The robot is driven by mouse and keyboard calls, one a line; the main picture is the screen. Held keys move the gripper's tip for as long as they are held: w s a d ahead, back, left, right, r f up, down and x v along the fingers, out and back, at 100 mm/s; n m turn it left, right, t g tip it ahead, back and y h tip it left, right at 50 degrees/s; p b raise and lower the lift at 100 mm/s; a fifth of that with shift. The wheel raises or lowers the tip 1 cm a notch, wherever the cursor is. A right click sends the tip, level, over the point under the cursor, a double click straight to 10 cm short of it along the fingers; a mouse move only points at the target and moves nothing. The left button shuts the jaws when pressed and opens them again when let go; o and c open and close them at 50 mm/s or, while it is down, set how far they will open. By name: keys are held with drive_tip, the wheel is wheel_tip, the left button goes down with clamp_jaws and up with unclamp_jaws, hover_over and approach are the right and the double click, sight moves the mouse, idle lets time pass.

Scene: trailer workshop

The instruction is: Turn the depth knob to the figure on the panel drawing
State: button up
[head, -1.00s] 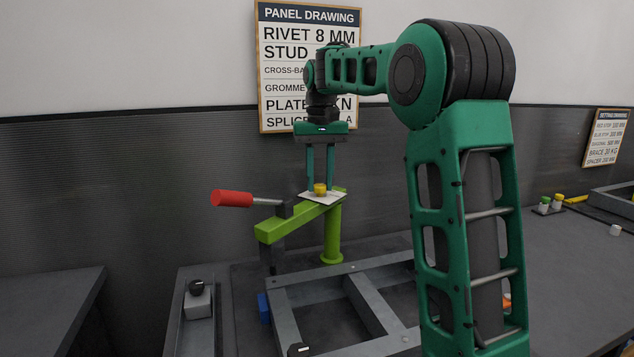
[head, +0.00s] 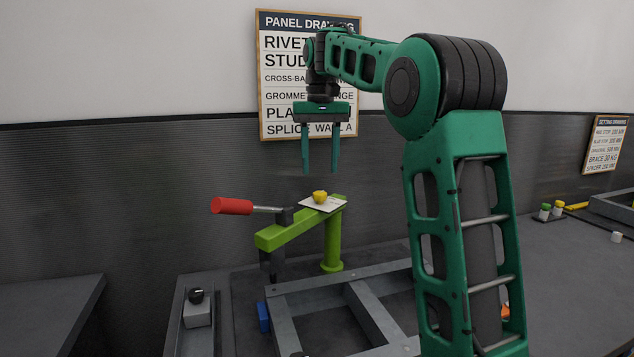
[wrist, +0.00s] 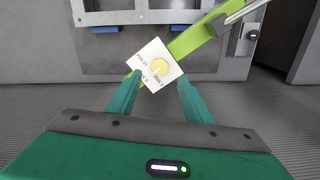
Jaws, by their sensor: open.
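The yellow depth knob (head: 320,196) sits on a white dial plate (head: 332,205) on top of the green clamp arm (head: 284,230). In the wrist view the knob (wrist: 159,67) shows on its plate, with small printed marks around it; I cannot read its setting surely. My gripper (head: 321,170) is open and empty, above the knob and apart from it. The panel drawing (head: 284,129) hangs on the wall behind; my arm hides part of its lines, including the figure after RIVET.
The clamp has a red handle (head: 232,206) reaching left and a green post (head: 333,240). A grey metal frame (head: 305,285) lies on the bench below. A black knob on a grey block (head: 197,313) stands at front left. A second sign (head: 606,144) hangs at right.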

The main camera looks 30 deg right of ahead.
drive_tip(key=shift+r, duration=2)
